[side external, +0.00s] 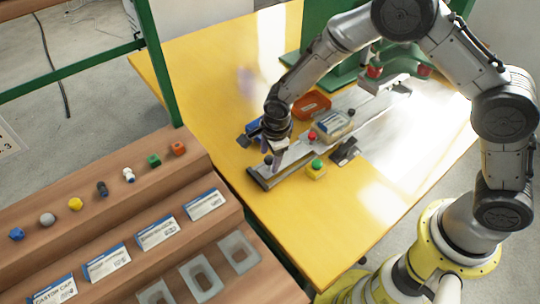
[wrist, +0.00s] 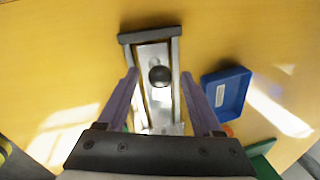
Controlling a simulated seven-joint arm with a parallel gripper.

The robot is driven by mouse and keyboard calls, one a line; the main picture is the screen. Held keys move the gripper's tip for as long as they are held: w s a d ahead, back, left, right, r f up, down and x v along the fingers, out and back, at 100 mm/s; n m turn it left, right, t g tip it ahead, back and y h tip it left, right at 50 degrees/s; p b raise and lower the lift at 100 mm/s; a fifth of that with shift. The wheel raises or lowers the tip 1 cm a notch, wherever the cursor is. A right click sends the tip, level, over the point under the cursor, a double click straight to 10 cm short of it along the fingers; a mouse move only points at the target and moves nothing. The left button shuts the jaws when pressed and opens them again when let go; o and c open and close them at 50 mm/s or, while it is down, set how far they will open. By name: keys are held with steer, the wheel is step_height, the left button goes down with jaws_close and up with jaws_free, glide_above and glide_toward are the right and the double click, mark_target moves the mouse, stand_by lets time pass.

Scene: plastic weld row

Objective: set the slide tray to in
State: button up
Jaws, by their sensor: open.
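The slide tray (wrist: 150,55) is a pale metal plate between two grey rails, with a dark end bar (wrist: 150,34) across its far end in the wrist view. A round black knob (wrist: 160,75) stands on the plate. In the side view the rail (side external: 265,182) reaches toward the front-left edge of the yellow table. My gripper (wrist: 158,80) is open, with one finger on each side of the knob in the wrist view; I cannot tell whether they touch anything. In the side view my gripper (side external: 274,158) is low over the rail's front end.
A blue bin (wrist: 226,92) lies right of the rail in the wrist view. In the side view, a green button (side external: 317,166), a red button (side external: 312,137), an orange bin (side external: 311,105) and a pale block (side external: 332,125) stand nearby. A wooden stepped shelf (side external: 100,205) borders the table.

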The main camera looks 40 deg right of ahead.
steer(key=shift+f, duration=0.1)
jaws_close()
stand_by(0.3)
stand_by(1.1)
